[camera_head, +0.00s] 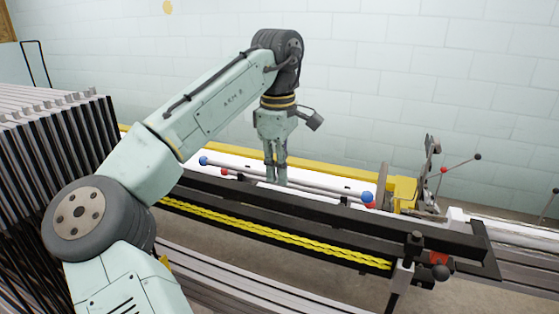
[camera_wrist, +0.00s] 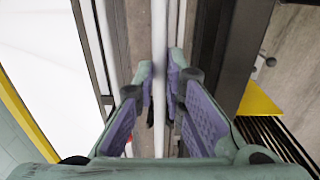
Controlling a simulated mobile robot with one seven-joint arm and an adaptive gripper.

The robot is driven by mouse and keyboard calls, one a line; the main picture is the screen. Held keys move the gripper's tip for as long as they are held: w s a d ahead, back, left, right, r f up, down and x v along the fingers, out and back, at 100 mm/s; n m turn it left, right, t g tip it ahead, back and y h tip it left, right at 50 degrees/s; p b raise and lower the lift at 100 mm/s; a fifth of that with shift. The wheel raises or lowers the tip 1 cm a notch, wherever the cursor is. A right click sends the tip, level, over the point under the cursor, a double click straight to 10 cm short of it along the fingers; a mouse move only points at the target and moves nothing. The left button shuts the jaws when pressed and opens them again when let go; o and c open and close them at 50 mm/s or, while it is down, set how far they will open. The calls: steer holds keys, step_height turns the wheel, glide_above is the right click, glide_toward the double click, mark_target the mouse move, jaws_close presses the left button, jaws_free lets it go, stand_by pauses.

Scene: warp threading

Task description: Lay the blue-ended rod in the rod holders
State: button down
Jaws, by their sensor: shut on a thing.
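The blue-ended rod (camera_head: 203,160) is thin and pale with a blue ball at each end, and lies roughly level along the machine in the head view. My gripper (camera_head: 277,180) points straight down and is shut on this rod near its middle. In the wrist view the rod (camera_wrist: 159,85) runs between the two purple-padded fingers of my gripper (camera_wrist: 161,72). A red-ended rod (camera_head: 225,171) lies just in front of it and nearly parallel. Small dark pieces beside the rods may be the rod holders; I cannot tell whether the blue-ended rod touches them.
A dark beam (camera_head: 310,216) with a yellow braided chain (camera_head: 280,240) runs along the front. A yellow bracket (camera_head: 403,191) and upright metal parts stand by the rods' right end. A rack of dark plates (camera_head: 90,125) is at left. A white surface lies behind the rods.

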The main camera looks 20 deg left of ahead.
steer(key=shift+f+b, duration=0.8)
steer(key=shift+f, duration=1.9)
steer(key=shift+f+b, duration=0.3)
steer(key=shift+f, duration=0.25)
steer(key=c, duration=1.6)
jaws_free()
steer(key=shift+r, duration=0.1)
